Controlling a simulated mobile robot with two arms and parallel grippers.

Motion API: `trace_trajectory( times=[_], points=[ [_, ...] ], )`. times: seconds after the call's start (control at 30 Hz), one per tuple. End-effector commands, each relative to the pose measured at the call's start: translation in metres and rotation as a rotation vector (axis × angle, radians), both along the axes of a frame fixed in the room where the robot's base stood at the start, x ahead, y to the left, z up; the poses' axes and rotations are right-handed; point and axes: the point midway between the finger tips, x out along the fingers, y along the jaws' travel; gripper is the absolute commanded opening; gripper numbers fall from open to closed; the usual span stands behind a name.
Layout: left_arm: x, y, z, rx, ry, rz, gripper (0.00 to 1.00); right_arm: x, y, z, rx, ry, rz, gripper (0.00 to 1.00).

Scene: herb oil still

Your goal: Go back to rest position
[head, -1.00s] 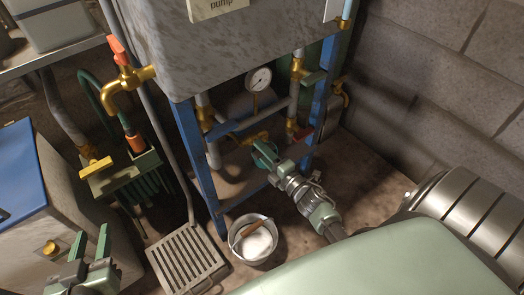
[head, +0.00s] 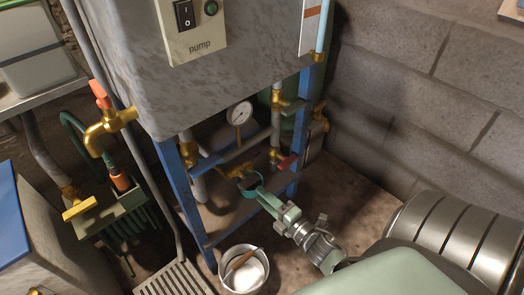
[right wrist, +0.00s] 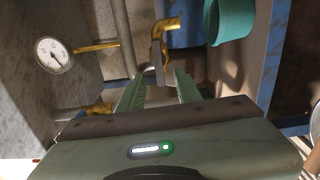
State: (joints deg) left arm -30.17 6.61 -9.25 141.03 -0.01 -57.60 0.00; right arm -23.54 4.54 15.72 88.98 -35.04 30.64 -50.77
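My right gripper (head: 262,194) is low in front of the blue-legged pump stand (head: 172,165). In the right wrist view its two green fingers (right wrist: 158,90) are apart with nothing held between them. A brass spout (right wrist: 168,24) shows beyond the fingertips. A teal cup (right wrist: 228,18) stands beyond and to the right of the fingers, apart from them; in the head view it is mostly hidden by the gripper. My left gripper is out of view.
A metal bucket (head: 228,281) with a wooden-handled tool stands below my right gripper, beside a floor grate (head: 175,280). A pressure gauge (head: 239,113) and brass valves are close behind the gripper. A block wall (head: 410,90) bounds the right.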

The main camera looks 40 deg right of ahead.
Motion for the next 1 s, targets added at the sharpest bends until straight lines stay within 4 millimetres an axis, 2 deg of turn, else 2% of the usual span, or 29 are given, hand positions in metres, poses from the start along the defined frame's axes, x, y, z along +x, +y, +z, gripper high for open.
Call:
trace_trajectory(
  times=[0.33,0.47,0.63,0.73,0.9,1.0],
  points=[
    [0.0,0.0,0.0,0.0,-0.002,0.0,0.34,0.001,0.0,0.0,0.002,0.0,0.0,0.34],
    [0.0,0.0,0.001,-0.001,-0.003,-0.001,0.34,0.006,0.001,0.009,0.06,0.012,-0.028,0.34],
    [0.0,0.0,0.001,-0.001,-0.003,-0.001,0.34,0.021,0.009,0.039,0.337,0.078,-0.14,0.34],
    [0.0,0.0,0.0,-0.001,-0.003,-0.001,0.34,0.023,0.024,0.055,0.57,0.148,-0.211,0.34],
    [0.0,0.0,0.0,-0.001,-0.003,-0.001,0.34,0.012,0.061,0.073,0.92,0.295,-0.299,0.34],
    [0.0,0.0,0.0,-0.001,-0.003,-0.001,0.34,0.001,0.081,0.079,1.062,0.373,-0.331,0.34]
  ],
)
